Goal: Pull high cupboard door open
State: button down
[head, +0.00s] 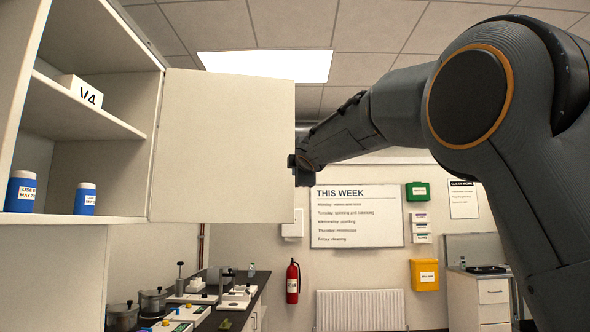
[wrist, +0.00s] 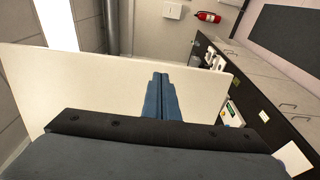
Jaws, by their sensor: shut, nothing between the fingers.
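The high cupboard (head: 85,218) is at the upper left of the head view, with its shelves showing. Its cream door (head: 222,145) stands wide open, hinged at the cupboard's right side and swung out to the right. In the wrist view the door (wrist: 75,83) spreads behind my gripper (wrist: 161,76). The fingers are shut together and empty, and point toward the panel; I cannot tell whether they touch it. In the head view my wrist is at the door's free right edge, and the fingers are hidden behind the door.
Inside the cupboard are two blue-and-white bottles (head: 20,191) and a white box (head: 79,91). Below, a dark bench (head: 235,294) holds pots and lab devices. A red fire extinguisher (head: 293,281) and a whiteboard (head: 357,216) are on the far wall.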

jog(key=d+p, duration=0.6)
jog(key=d, duration=0.5)
dwell(0.3)
jog(key=shift+w, duration=0.1)
jog(key=s+d+f+m+g+h+b, duration=0.1)
jog(key=s+d+f+m+g+b, duration=0.2)
jog(key=f, duration=1)
jog(key=s+d+f+m+g+h, duration=0.15)
jog(key=s+f+m, duration=0.35)
jog(key=f, duration=0.9)
jog(key=s+d+f+m+g+h+b, duration=0.1)
jog(key=s+d+f+m+g+b, duration=0.25)
jog(key=f, duration=0.95)
jog(key=s+f+m+g+b, duration=0.1)
jog(key=s+f+m+g, duration=0.3)
jog(key=s+f, duration=0.9)
jog(key=s+f+m+g+b, duration=0.2)
jog(key=s+f+m+g, duration=0.2)
jog(key=s+f, duration=1)
jog(key=s, duration=0.5)
jog(key=shift+s+a+f+y, duration=0.15)
jog(key=shift+s+y, duration=0.1)
jog(key=shift+y, duration=0.1)
